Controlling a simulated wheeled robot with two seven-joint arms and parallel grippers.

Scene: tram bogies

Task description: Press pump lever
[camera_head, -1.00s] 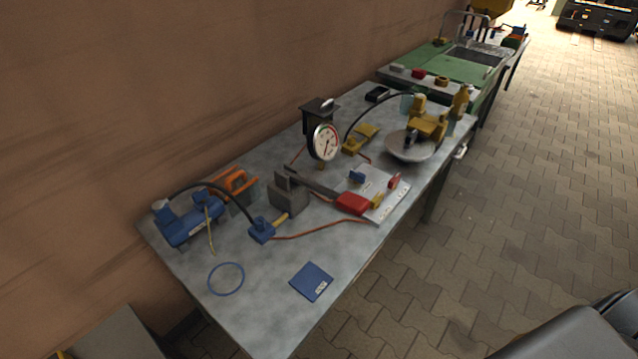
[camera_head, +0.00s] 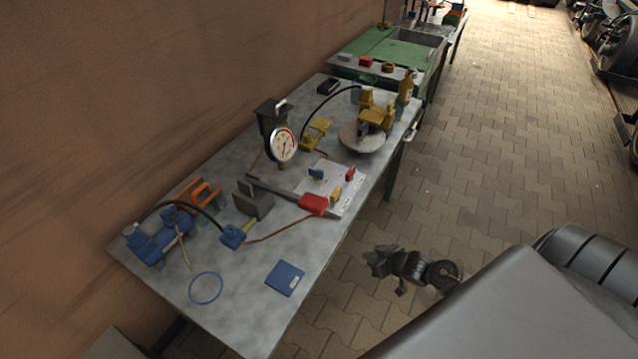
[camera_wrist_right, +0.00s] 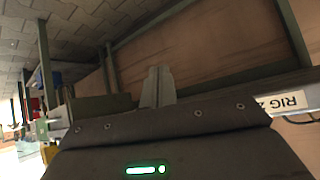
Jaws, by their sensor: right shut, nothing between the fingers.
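The pump lever is a long dark bar with a red grip (camera_head: 312,204) at its end, near the front edge of the bench (camera_head: 225,318). It runs back beside a grey block (camera_head: 254,202). My right gripper (camera_head: 370,264) is in the head view, over the floor to the right of the bench and apart from the lever. In the right wrist view its two fingers (camera_wrist_right: 158,86) are together with nothing between them. I cannot tell its exact height against the bench top. My left gripper is out of view.
A round gauge (camera_head: 284,145) stands behind the lever. A blue pump unit (camera_head: 160,240) and orange clamp (camera_head: 199,193) are at left, and a yellow caliper unit (camera_head: 374,112) on a disc at right. A blue card (camera_head: 285,278) lies in front.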

